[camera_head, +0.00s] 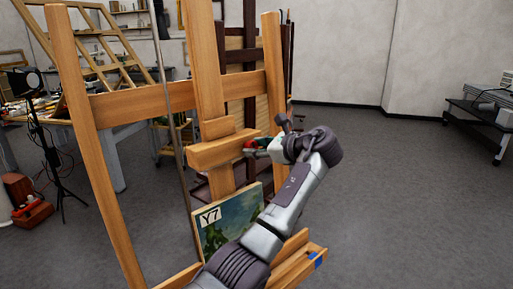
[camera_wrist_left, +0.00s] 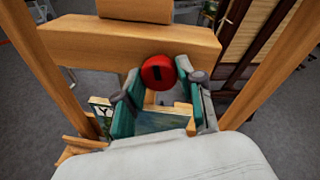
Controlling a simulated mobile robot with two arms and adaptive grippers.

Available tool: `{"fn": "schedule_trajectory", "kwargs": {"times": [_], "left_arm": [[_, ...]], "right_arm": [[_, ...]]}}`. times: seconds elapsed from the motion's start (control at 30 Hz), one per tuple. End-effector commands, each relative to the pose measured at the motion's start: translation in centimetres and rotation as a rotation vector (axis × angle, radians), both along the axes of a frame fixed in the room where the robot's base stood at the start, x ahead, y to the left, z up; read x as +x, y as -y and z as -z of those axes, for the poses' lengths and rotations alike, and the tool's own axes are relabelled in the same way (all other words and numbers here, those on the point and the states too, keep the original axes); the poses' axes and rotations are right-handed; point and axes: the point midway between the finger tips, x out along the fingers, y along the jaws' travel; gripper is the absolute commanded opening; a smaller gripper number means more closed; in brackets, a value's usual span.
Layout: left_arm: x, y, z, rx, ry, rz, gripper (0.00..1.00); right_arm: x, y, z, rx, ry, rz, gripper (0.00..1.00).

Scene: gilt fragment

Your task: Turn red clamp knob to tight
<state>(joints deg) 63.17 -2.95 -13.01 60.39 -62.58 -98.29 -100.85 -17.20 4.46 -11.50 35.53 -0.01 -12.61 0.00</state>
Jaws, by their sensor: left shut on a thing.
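The red clamp knob (camera_wrist_left: 158,72) is a round disc with a dark mark, on the front of the wooden clamp bar (camera_wrist_left: 110,42) of the easel. It also shows as a small red patch in the head view (camera_head: 249,143). My left gripper (camera_head: 258,147) reaches the knob from the right. In the wrist view its green-padded fingers (camera_wrist_left: 157,84) stand on either side of the knob and are shut on it. A painting marked "Y7" (camera_head: 225,222) stands on the easel below the bar. My right gripper is not in view.
The wooden easel's uprights (camera_head: 82,120) and crossbar (camera_head: 130,102) stand close to my arm. A lamp stand (camera_head: 45,135) and a cluttered workbench (camera_head: 110,140) are at the left. A dark low cart (camera_head: 480,120) stands far right. The grey floor (camera_head: 400,200) at right is clear.

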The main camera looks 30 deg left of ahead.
Motion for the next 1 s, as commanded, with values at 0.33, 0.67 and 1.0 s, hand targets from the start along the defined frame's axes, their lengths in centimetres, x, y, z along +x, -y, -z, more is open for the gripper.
{"fn": "schedule_trajectory", "kwargs": {"times": [0.33,0.67,1.0], "left_arm": [[0.04,-0.02,0.01,0.067,-0.168,0.027,0.03],[0.03,-0.02,0.01,0.085,-0.214,0.033,0.03],[0.03,-0.02,0.0,0.086,-0.215,0.033,0.4]], "right_arm": [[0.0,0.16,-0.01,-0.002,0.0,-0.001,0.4],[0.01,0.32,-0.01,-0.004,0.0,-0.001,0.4],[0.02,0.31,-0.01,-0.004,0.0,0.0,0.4]]}}
